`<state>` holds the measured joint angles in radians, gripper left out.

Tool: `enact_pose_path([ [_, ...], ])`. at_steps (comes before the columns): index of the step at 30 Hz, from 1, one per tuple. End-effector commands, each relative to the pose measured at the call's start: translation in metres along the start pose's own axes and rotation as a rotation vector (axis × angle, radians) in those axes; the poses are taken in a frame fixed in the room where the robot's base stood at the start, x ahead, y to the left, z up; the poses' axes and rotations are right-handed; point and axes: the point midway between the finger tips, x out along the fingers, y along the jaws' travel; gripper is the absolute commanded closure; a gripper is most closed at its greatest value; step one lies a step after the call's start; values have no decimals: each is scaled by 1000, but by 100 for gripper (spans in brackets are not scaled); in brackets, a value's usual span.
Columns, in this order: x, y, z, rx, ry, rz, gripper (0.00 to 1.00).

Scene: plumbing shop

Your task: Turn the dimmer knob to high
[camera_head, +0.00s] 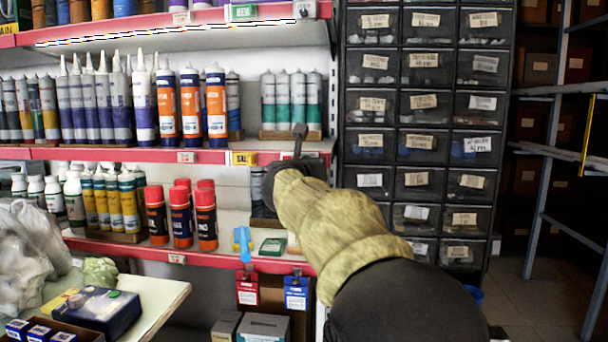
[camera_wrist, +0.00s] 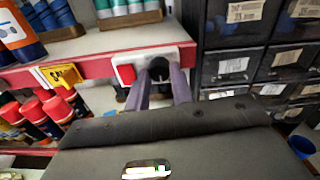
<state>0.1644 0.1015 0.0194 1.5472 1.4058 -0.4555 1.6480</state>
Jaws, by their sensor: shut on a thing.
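The dimmer knob (camera_wrist: 158,69) is a dark round knob on a white plate (camera_wrist: 182,53) fixed to the red front edge of a shelf. A red square (camera_wrist: 126,74) sits on the plate left of the knob. My gripper (camera_wrist: 161,82) is shut on the knob, one finger on each side of it. In the head view my gripper (camera_head: 299,135) is at the right end of the middle shelf edge. My arm and the fingers hide the knob there, and its setting cannot be read in either view.
A yellow tag (camera_head: 244,158) is on the shelf edge left of my gripper. Bottles and cartridges (camera_head: 190,103) fill the shelves. A black drawer cabinet (camera_head: 430,130) stands close on the right. A table (camera_head: 150,292) with boxes is at the lower left.

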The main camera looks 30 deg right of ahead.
Motion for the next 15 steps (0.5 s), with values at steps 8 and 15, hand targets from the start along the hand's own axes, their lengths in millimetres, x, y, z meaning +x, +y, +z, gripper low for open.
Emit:
enact_pose_path([
  [8,1,1,-4,103,6,0,100],
  [15,1,1,-3,120,6,0,100],
])
